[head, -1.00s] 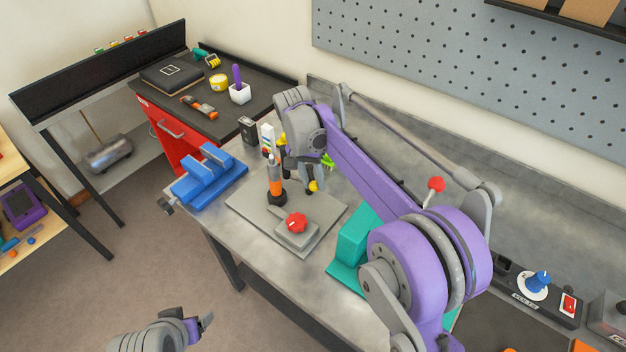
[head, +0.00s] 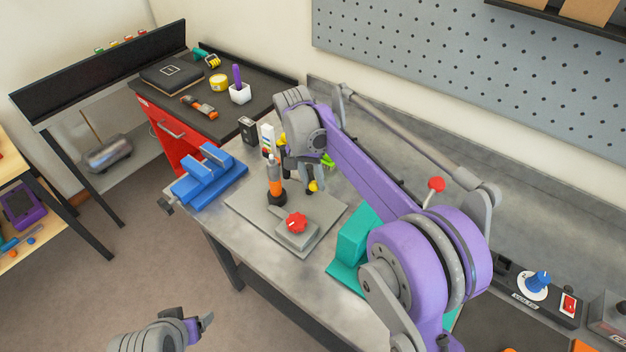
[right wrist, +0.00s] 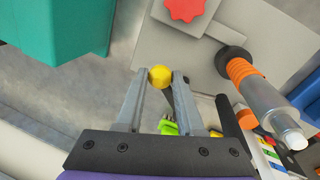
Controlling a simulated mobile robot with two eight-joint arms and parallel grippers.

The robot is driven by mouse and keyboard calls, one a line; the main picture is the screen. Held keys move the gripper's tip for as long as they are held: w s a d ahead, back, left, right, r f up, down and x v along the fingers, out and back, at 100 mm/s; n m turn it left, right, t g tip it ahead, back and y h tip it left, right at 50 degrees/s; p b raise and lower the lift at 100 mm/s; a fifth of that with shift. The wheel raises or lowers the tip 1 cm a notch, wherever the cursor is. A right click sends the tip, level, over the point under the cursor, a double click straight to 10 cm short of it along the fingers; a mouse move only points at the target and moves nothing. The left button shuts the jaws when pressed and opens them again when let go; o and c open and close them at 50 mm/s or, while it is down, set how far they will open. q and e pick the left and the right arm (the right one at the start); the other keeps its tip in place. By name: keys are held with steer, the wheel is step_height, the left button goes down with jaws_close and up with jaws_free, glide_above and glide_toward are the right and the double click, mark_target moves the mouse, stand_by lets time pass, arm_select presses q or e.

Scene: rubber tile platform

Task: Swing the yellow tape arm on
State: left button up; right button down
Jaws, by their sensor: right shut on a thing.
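The yellow end of the tape arm (right wrist: 160,77) sits between the fingertips of my right gripper (right wrist: 158,80), which is shut on it, in the right wrist view. A dark bar runs back from the yellow end between the fingers. In the head view the yellow end (head: 313,185) shows at the tips of my right gripper (head: 308,185), above the grey plate (head: 245,207); the rest of the arm is mostly hidden behind my gripper. My left gripper (head: 200,324) is low at the bottom left, away from the bench; its jaw gap is not clear.
An orange and grey upright tool (head: 274,185) stands on the plate close to my right gripper. A red knob (head: 297,222) on a grey block is at the plate's front. A blue vise (head: 210,175) is to the left, a teal block (head: 352,245) to the right.

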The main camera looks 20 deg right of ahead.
steer(key=shift+d, duration=0.15)
steer(key=shift+w+d+n+t, duration=0.25)
steer(key=shift+d+n, duration=0.4)
steer(key=shift+n, duration=0.7)
steer(key=shift+w+d+n+t, duration=0.2)
steer(key=shift+d+n, duration=0.5)
steer(key=shift+n, duration=0.7)
steer(key=shift+w+d+n+t, duration=0.2)
steer(key=shift+d+n, duration=0.45)
steer(key=shift+n, duration=0.7)
steer(key=c, duration=0.5)
jaws_free()
steer(key=shift+c, duration=0.2)
step_height(320, 180, up, 11)
steer(key=a, duration=0.2)
steer(key=shift+f, duration=0.15)
